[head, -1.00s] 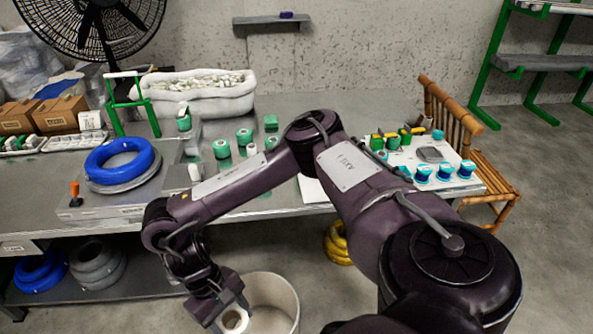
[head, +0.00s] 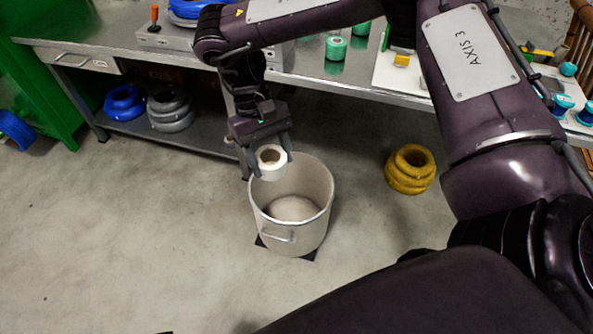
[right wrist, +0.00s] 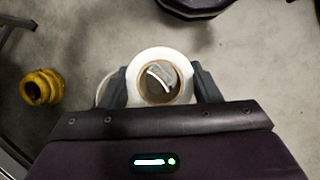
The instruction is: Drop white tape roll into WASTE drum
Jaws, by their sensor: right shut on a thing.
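The white tape roll (head: 271,163) is between the fingers of my right gripper (head: 270,165), which is shut on it. In the head view the roll is over the far left part of the rim of a whitish open drum (head: 290,231). The drum stands on the floor and looks empty; no WASTE label can be read. In the right wrist view the roll (right wrist: 160,77) sits between the two fingers (right wrist: 160,88), its hole facing the camera. Part of the drum's rim (right wrist: 103,92) shows behind it at the left. My left gripper is not in view.
A grey workbench (head: 340,78) runs along the back, with blue coils (head: 124,102) and grey coils (head: 170,108) on its lower shelf. A stack of yellow coils (head: 410,169) lies on the floor right of the drum. The floor left of the drum is clear.

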